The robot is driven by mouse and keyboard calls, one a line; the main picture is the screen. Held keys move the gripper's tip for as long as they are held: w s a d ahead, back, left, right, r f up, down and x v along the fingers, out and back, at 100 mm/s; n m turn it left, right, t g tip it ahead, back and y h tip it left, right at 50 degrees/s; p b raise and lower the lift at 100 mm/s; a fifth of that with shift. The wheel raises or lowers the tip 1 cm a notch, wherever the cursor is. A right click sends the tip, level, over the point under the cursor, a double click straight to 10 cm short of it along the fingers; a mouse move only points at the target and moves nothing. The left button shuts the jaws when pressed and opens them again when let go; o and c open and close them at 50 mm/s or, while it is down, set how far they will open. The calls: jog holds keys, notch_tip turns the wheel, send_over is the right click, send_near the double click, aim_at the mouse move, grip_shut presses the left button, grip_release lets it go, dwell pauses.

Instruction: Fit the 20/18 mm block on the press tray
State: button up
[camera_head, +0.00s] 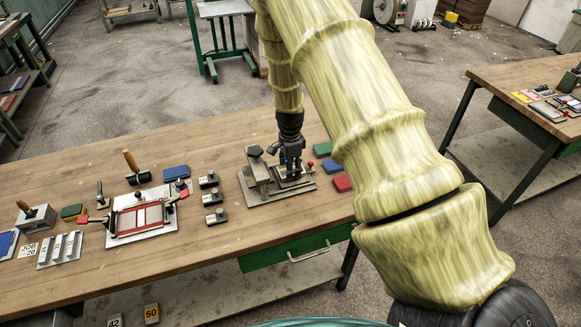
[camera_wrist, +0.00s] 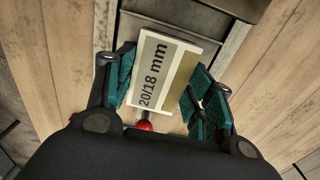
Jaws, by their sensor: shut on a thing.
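My gripper (camera_head: 291,166) points down over the grey metal press (camera_head: 257,178) on the wooden bench. In the wrist view, my gripper (camera_wrist: 165,85) is shut on the block (camera_wrist: 160,72), between teal-padded fingers. The block's face is cream and olive and reads "20/18 mm". Grey metal of the press (camera_wrist: 205,12) shows behind the block. A red knob (camera_wrist: 143,125) is just below the block in the wrist view. The tray is largely hidden by my gripper and the block. I cannot tell whether the block touches it.
Green, blue and red pads (camera_head: 342,184) lie right of the press. Three small dark blocks with metal tops (camera_head: 213,199) stand left of it. Farther left are a red-framed fixture (camera_head: 113,222), a blue pad (camera_head: 176,173) and a slotted rack (camera_head: 60,250). Bare bench lies in front.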

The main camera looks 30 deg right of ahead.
jog(key=o, duration=1.1)
notch_tip(320, 180, up, 12)
dwell(0.5)
